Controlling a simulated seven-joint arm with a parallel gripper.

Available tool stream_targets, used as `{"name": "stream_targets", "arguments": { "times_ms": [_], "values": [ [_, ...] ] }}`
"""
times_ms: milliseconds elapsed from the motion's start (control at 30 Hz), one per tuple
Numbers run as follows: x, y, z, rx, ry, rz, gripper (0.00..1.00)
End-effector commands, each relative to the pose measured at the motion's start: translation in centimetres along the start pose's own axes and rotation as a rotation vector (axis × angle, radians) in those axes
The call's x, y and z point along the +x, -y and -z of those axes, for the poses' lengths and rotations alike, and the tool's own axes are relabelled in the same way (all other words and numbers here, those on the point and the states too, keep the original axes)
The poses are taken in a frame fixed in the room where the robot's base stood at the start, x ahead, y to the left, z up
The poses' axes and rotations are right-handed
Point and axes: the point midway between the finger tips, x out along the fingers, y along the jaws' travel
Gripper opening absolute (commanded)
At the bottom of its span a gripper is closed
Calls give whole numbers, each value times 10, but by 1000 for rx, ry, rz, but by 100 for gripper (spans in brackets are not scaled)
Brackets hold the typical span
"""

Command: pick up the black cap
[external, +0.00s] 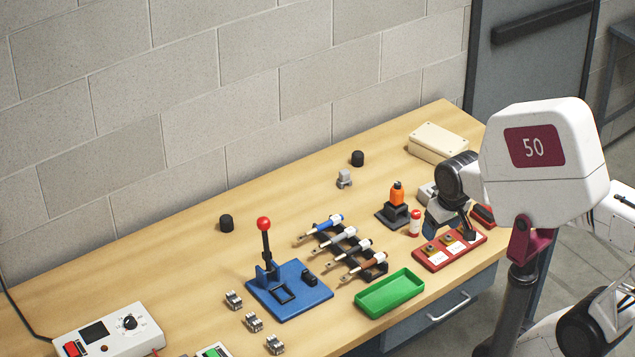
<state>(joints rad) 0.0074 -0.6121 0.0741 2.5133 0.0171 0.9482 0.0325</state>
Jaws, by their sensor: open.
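Two black caps stand on the wooden bench. One black cap (226,223) is left of the red-knobbed lever, towards the wall. The other black cap (357,158) is farther back, near a small grey part. My gripper (451,231) is at the right side of the bench, low over or just behind a red tray, apart from both caps. It is open, and I see nothing held in it. My arm hides part of the area behind it.
A blue-based lever (289,290) with a red knob stands mid-bench. Bench along the wall is mostly clear.

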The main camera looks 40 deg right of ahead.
Motion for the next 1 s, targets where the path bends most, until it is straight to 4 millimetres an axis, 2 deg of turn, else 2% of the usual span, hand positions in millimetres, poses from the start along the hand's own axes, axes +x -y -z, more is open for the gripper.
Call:
{"name": "stream_targets", "arguments": {
  "times_ms": [167, 467, 1000],
  "values": [
    [3, 10, 24, 63, 37, 44, 70],
    [12, 35, 80, 222, 126, 150, 70],
    [47, 81, 188, 517, 309, 324, 70]
  ]
}}
